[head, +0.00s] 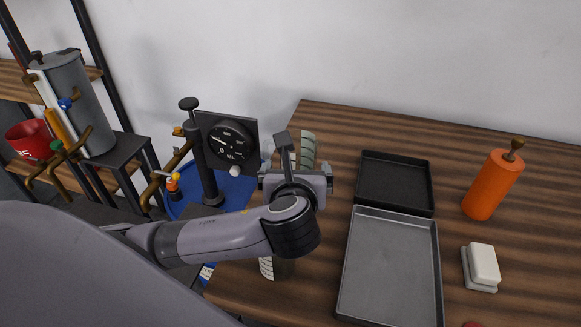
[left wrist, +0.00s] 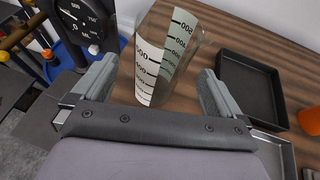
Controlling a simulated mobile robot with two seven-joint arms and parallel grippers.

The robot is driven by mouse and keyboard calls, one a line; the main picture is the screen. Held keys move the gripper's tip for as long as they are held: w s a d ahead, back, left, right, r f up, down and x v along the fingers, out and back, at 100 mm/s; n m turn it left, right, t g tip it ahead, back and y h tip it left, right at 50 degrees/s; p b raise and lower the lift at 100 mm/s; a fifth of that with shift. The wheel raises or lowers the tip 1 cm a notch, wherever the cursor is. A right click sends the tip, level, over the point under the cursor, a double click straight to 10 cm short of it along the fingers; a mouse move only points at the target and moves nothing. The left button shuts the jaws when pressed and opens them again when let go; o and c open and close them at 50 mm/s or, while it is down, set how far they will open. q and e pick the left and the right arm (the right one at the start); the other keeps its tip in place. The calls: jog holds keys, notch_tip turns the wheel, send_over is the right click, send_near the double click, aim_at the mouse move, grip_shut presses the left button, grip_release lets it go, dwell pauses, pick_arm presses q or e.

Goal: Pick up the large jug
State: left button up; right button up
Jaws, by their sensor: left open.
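The large jug (left wrist: 178,55) is clear, with white graduated strips up its side, and stands on the wooden table. In the head view its strip (head: 308,146) shows behind my left gripper (head: 296,178), and another piece of it shows below my forearm; the rest is hidden. In the left wrist view my left gripper (left wrist: 158,72) is open, with one finger on each side of the jug. The fingers look apart from it, though I cannot tell how far they reach along it. My right gripper is in neither view.
A black tray (head: 394,182) and a grey tray (head: 390,268) lie right of the jug. Beyond them are an orange bottle (head: 491,186) and a white block (head: 484,264). A black dial gauge on a stand (head: 228,140) is close on the left, by a blue drum (head: 235,192).

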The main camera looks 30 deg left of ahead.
pick_arm(q)
jog(key=x, duration=0.5)
jog(key=shift+w+a+r, duration=0.1)
jog(key=shift+w+r, duration=0.05)
jog(key=shift+w, duration=0.3)
jog(key=c, duration=1.1)
jog(key=shift+r, duration=0.1)
